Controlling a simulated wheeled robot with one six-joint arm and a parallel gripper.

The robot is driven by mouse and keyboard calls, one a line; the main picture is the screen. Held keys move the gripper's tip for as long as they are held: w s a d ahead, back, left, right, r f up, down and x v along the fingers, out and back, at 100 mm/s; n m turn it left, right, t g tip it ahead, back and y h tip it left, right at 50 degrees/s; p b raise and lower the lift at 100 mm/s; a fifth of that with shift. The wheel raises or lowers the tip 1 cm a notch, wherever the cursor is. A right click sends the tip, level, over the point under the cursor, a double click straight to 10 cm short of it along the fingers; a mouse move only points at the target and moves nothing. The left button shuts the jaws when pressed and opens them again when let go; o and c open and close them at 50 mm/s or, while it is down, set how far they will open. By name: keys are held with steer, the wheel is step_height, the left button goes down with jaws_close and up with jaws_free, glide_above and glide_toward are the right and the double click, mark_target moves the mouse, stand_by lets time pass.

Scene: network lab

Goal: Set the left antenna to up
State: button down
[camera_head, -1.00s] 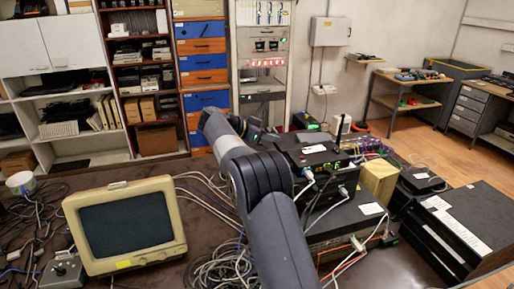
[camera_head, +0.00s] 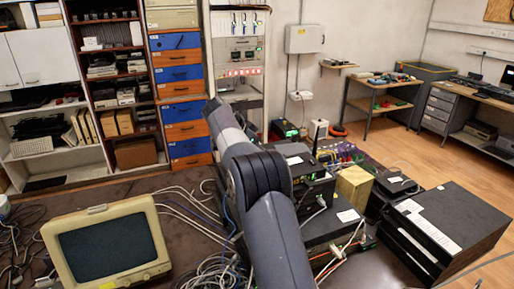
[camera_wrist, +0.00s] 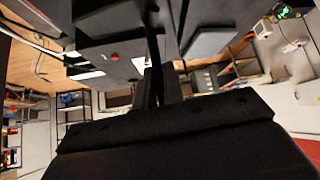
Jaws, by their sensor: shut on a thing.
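My gripper (camera_wrist: 165,62) reaches up the middle of the wrist view. Its narrow dark fingers are together, shut on a thin dark piece that I take to be the left antenna. That piece is mostly hidden between the fingers, so its tilt cannot be told. Dark device casings (camera_wrist: 108,55) lie close beside the fingers. In the head view my arm covers the gripper and the left antenna. The stack of black network boxes (camera_head: 318,190) stands just right of my arm.
A beige monitor (camera_head: 108,245) stands left of my arm, with loose cables (camera_head: 220,270) between them. A wooden block (camera_head: 354,186) and a large black case (camera_head: 450,225) stand to the right. A rack (camera_head: 240,60) stands behind. Open floor lies at the right.

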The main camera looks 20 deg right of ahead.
steer(key=c, duration=1.5)
jaws_free()
steer(key=v, duration=1)
steer(key=shift+a+r, duration=0.25)
steer(key=shift+a, duration=0.05)
steer(key=x, duration=1.1)
steer(key=shift+d, duration=0.1)
steer(key=shift+a+b, duration=0.3)
steer(key=shift+a, duration=0.05)
steer(key=shift+r, duration=0.1)
